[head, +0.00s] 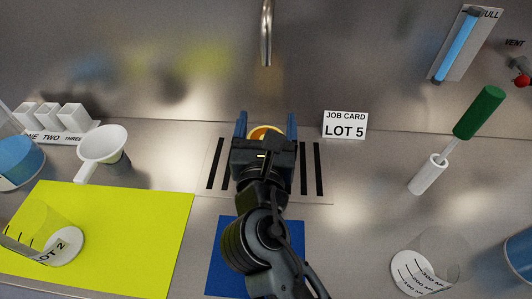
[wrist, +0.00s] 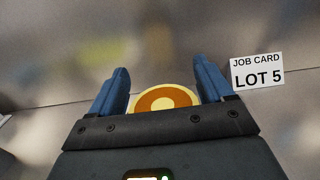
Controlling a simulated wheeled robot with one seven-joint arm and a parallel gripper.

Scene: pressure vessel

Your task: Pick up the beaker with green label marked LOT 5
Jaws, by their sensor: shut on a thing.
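My gripper (head: 266,124) is over the slotted plate at the back middle, its blue fingers on either side of a round orange and yellow thing (head: 265,132). In the wrist view this round thing (wrist: 165,100) shows as a yellow disc with an orange ring and pale centre between the fingers (wrist: 163,82). My gripper is shut on it. Its lower part is hidden and no label shows on it, so I cannot tell whether it is a beaker. A clear beaker marked LOT 2 (head: 55,242) lies on the yellow mat. No beaker marked LOT 5 is readable.
A job card reading LOT 5 (head: 345,125) stands right of my gripper. A graduated clear vessel (head: 425,275) is at lower right, below a green-handled tool (head: 478,112). The blue mat (head: 230,228) lies in front.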

